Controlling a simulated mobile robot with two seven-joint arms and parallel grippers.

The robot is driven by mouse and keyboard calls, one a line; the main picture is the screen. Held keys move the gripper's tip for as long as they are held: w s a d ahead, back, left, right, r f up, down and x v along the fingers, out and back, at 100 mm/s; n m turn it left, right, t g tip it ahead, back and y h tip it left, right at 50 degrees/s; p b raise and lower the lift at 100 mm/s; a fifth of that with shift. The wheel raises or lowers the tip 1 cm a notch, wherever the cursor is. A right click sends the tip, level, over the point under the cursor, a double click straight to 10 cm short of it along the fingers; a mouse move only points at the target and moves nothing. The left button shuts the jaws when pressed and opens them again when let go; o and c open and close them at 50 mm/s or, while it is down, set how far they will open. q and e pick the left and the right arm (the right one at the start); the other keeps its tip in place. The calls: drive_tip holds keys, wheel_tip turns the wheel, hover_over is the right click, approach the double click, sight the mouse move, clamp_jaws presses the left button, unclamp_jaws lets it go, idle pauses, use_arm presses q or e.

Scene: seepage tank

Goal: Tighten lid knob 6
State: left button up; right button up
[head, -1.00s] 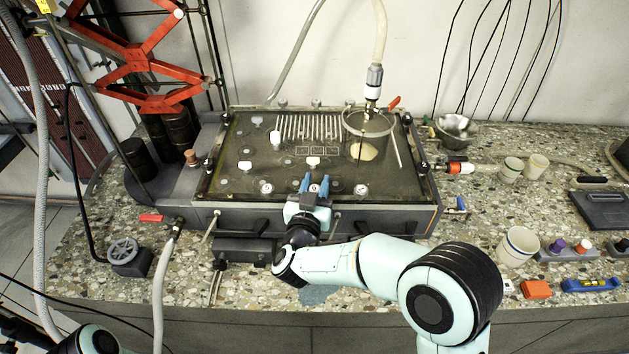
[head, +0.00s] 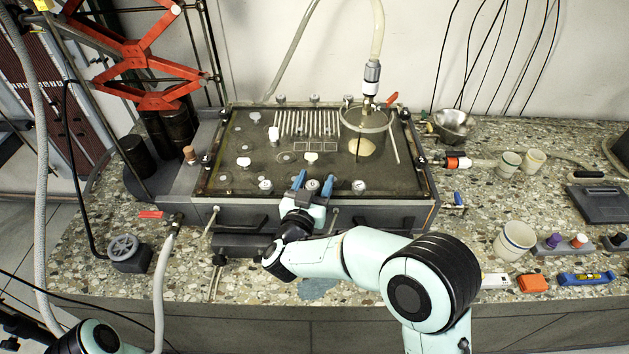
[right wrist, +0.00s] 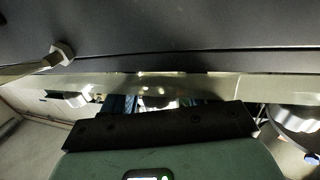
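The seepage tank's flat dark lid (head: 235,135) has small round pale clamp knobs around its edge. The front edge carries a left knob (head: 265,187), a middle knob (head: 313,186) and a right knob (head: 358,186). I see no numbers, so I cannot tell which is knob 6. My right gripper (head: 313,182) is at the front middle knob, its blue fingers open on either side of it; contact cannot be told. The right wrist view is dark, with the blue fingers (right wrist: 155,103) partly hidden behind the gripper body. My left gripper is out of view.
A glass cylinder (head: 365,120) with a hose stands on the lid's right part. Cups (head: 515,240), a metal bowl (head: 453,126) and a spirit level (head: 587,279) are on the counter at right. A handwheel valve (head: 128,252) is at front left.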

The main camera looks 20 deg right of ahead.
drive_tip(key=shift+r, duration=0.15)
drive_tip(key=shift+s+a, duration=0.1)
drive_tip(key=v, duration=1.3)
drive_tip(key=shift+f, duration=0.2)
